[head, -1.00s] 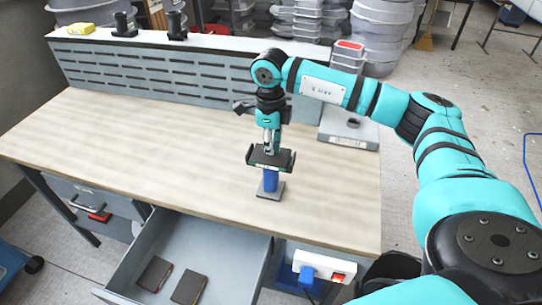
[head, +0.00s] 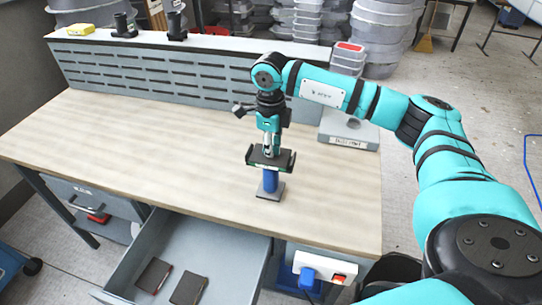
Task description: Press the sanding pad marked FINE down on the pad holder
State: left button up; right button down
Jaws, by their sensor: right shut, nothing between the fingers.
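The pad holder stands on the bench as a blue post (head: 270,181) on a small grey base plate. A dark plate with raised ends (head: 286,162) tops the post; I take it to be the holder's head with the sanding pad on it. I cannot separate pad from holder clearly, and no FINE marking is readable. My right gripper (head: 270,153) points straight down, shut and empty, with its fingertips at the middle of the dark top; they appear to touch it. My left gripper is out of view.
An open drawer (head: 225,236) below the bench front holds two dark pads (head: 154,275) (head: 188,288). A grey box (head: 349,129) stands right of the holder. A slotted panel (head: 160,75) runs along the back. The bench's left half (head: 120,135) is clear.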

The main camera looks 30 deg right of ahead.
dwell(0.3)
jog(key=shift+r+p, duration=2.15)
jog(key=shift+r, duration=1.35)
